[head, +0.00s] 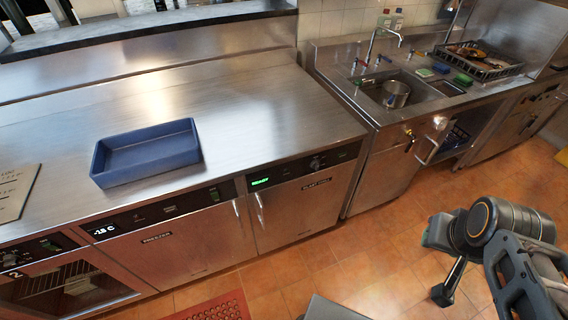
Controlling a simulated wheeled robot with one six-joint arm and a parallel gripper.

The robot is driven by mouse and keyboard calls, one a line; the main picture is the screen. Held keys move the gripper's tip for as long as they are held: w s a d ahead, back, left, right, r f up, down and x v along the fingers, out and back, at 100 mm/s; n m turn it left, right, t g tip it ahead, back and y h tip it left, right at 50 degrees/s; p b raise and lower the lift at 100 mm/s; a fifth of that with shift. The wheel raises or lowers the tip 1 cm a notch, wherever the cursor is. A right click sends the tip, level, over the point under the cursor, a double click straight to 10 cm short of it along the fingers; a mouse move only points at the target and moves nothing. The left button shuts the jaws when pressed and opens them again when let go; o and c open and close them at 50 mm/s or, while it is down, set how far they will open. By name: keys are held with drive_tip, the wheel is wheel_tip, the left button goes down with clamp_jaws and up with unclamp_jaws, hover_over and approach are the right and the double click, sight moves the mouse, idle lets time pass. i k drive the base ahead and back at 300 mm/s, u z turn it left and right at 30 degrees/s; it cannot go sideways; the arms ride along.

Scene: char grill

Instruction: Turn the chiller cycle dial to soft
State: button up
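The blast chiller (300,212) is the steel cabinet right of the freezer, with a "BLAST CHILL" label on its door. Its black control strip holds a green lit display (260,181) that seems to read "READY". A small dark dial (317,162) sits on the strip to the right of the display. Its pointer and cycle markings are too small to read. My gripper (441,293) shows only in part at the lower right, above the floor and well apart from the dial. My arm hides the rest, and I cannot tell its opening.
A blue tray (112,180) lies on the steel counter. The freezer (165,250) shows about -18 C, left of the chiller. A sink (372,98) with a pot (396,94) is at the right. Tiled floor (345,262) in front of the chiller looks clear; a red mat (215,308) lies left.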

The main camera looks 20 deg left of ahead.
sight(315, 164)
drive_tip(key=u, duration=0.65)
drive_tip(key=i, duration=0.35)
drive_tip(key=u, duration=0.35)
